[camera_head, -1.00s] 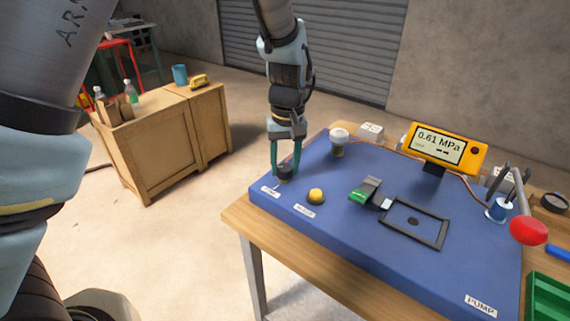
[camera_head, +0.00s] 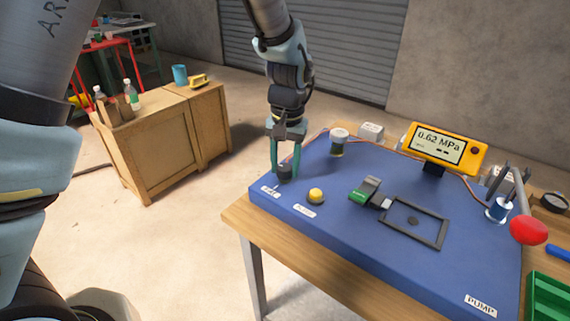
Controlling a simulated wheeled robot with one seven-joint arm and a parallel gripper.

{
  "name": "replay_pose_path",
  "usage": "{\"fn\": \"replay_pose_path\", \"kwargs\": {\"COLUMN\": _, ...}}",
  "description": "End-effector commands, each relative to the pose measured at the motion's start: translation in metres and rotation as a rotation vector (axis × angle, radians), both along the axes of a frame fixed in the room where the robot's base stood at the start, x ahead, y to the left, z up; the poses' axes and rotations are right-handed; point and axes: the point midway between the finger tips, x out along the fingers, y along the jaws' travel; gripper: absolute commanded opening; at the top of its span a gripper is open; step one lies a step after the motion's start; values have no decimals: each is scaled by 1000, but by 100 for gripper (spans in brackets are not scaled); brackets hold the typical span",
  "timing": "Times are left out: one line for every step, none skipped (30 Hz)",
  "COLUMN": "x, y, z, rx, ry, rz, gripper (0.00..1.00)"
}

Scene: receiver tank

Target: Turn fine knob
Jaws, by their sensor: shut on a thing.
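The fine knob (camera_head: 284,174) is a small black knob at the left corner of the blue panel (camera_head: 340,240), behind a small white label whose text is too small to read. My gripper (camera_head: 285,168) points down over it, with its two green fingers on either side, shut on the knob. The yellow gauge (camera_head: 445,149) at the back of the panel reads 0.62 MPa.
A yellow button (camera_head: 316,196) sits just right of the knob. A white-capped post (camera_head: 338,140), a green-and-grey block (camera_head: 366,191), a black frame (camera_head: 414,222) and a red-ended lever (camera_head: 528,230) are also there. A green tray (camera_head: 548,298) stands at right.

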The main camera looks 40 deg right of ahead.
Motion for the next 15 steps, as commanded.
{"fn": "replay_pose_path", "kwargs": {"x": 1, "y": 0, "z": 1, "rx": -1, "ry": -1, "rz": -42, "gripper": 0}}
{"fn": "replay_pose_path", "kwargs": {"x": 1, "y": 0, "z": 1, "rx": -2, "ry": 0, "rz": -71, "gripper": 0}}
{"fn": "replay_pose_path", "kwargs": {"x": 1, "y": 0, "z": 1, "rx": -2, "ry": 0, "rz": -108, "gripper": 0}}
{"fn": "replay_pose_path", "kwargs": {"x": 1, "y": 0, "z": 1, "rx": -2, "ry": -1, "rz": -137, "gripper": 0}}
{"fn": "replay_pose_path", "kwargs": {"x": 1, "y": 0, "z": 1, "rx": -2, "ry": -1, "rz": -166, "gripper": 0}}
{"fn": "replay_pose_path", "kwargs": {"x": 1, "y": 0, "z": 1, "rx": -2, "ry": 0, "rz": -203, "gripper": 0}}
{"fn": "replay_pose_path", "kwargs": {"x": 1, "y": 0, "z": 1, "rx": -1, "ry": -1, "rz": -233, "gripper": 0}}
{"fn": "replay_pose_path", "kwargs": {"x": 1, "y": 0, "z": 1, "rx": -1, "ry": -1, "rz": -261, "gripper": 0}}
{"fn": "replay_pose_path", "kwargs": {"x": 1, "y": 0, "z": 1, "rx": -2, "ry": 0, "rz": -298, "gripper": 0}}
{"fn": "replay_pose_path", "kwargs": {"x": 1, "y": 0, "z": 1, "rx": -2, "ry": -1, "rz": -327, "gripper": 0}}
{"fn": "replay_pose_path", "kwargs": {"x": 1, "y": 0, "z": 1, "rx": -2, "ry": -1, "rz": -356, "gripper": 0}}
{"fn": "replay_pose_path", "kwargs": {"x": 0, "y": 0, "z": 1, "rx": -1, "ry": -1, "rz": -394, "gripper": 0}}
{"fn": "replay_pose_path", "kwargs": {"x": 1, "y": 0, "z": 1, "rx": -2, "ry": -1, "rz": -422, "gripper": 0}}
{"fn": "replay_pose_path", "kwargs": {"x": 1, "y": 0, "z": 1, "rx": -2, "ry": -1, "rz": -451, "gripper": 0}}
{"fn": "replay_pose_path", "kwargs": {"x": 1, "y": 0, "z": 1, "rx": -2, "ry": -1, "rz": -489, "gripper": 0}}
